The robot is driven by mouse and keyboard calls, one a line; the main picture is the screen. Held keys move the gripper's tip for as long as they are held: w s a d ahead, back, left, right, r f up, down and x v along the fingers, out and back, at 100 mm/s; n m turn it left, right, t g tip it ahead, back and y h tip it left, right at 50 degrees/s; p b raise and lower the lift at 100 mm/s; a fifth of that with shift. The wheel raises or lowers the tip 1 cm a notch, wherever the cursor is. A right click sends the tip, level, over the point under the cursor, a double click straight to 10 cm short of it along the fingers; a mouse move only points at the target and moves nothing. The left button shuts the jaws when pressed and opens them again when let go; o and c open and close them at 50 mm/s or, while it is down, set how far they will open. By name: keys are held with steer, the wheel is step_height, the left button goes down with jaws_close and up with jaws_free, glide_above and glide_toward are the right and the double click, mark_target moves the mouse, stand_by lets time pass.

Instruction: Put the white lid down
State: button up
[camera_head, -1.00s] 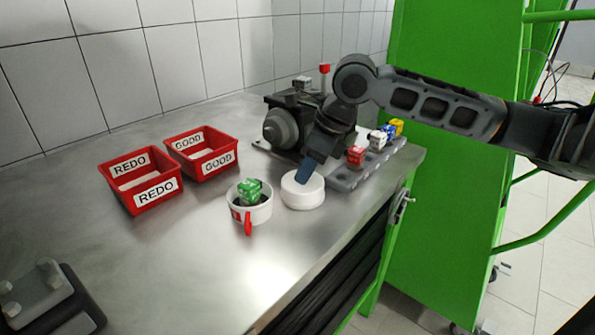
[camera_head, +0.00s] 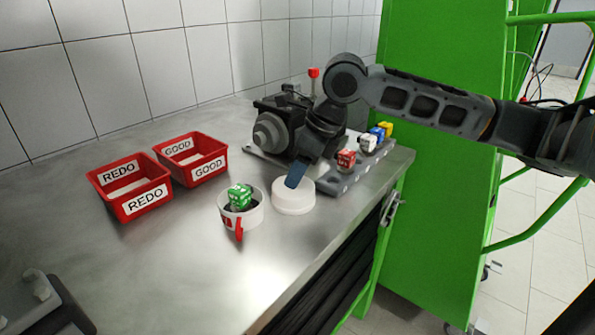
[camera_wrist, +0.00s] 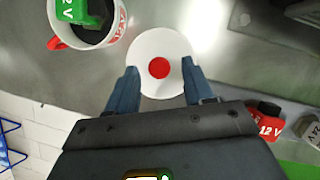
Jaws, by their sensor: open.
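The white lid (camera_head: 293,199) lies on the metal table, to the right of the white mug. In the wrist view the lid (camera_wrist: 145,50) shows as a white disc with a red spot in its middle. My gripper (camera_head: 294,182) is right over the lid, pointing down. In the wrist view its two blue fingers (camera_wrist: 160,85) are open, one on each side of the lid's near part. I cannot tell whether the fingers touch the lid.
A white mug (camera_head: 252,216) with a red handle holds a green cube (camera_head: 240,196). Red REDO (camera_head: 131,205) and GOOD (camera_head: 208,181) bins stand to the left. A dark pump (camera_head: 268,130) and a grey rack (camera_head: 345,181) with several coloured cubes stand behind. The table's front middle is clear.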

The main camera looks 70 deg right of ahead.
steer(key=v, duration=1.1)
steer(key=shift+s, duration=0.15)
